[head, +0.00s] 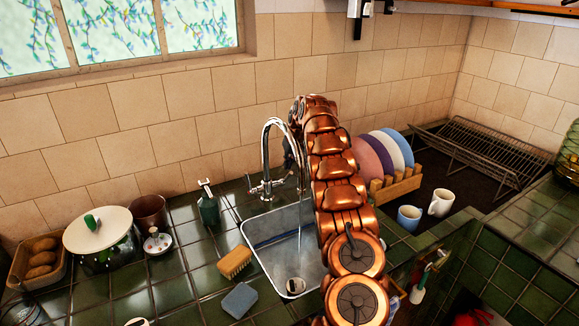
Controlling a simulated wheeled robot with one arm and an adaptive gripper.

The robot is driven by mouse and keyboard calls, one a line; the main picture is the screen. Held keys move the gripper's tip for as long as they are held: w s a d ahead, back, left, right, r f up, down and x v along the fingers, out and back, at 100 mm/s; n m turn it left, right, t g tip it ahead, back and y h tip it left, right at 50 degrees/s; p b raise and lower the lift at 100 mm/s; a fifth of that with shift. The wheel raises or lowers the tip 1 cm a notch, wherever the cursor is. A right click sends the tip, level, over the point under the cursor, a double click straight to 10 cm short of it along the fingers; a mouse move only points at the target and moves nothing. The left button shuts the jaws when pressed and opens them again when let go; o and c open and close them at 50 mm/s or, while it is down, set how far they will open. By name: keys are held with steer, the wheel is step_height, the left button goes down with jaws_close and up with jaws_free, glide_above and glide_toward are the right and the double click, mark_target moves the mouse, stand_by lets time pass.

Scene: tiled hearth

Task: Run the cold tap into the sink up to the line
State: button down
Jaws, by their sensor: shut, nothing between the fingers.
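The steel sink (268,262) is set in the green tiled counter, and my arm hides its right part. A blue line (270,240) runs along its inner back wall. The chrome tap (266,150) arches over the sink, with small handles (256,189) at its base. A thin pale streak below the spout looks like running water (299,240). A round drain fitting (296,286) shows on the sink floor; the water level is hard to tell. My gripper (289,155) is dark, mostly hidden behind my copper arm, close beside the tap's arch. It is shut and empty; contact cannot be told.
A plate rack (395,187) and two mugs (440,202) stand right. A lidded pot (97,232) stands far left.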

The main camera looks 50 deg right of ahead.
steer(key=shift+s+a+f, duration=0.15)
steer(key=shift+s+f, duration=0.2)
steer(key=shift+s, duration=0.05)
stand_by(0.4)
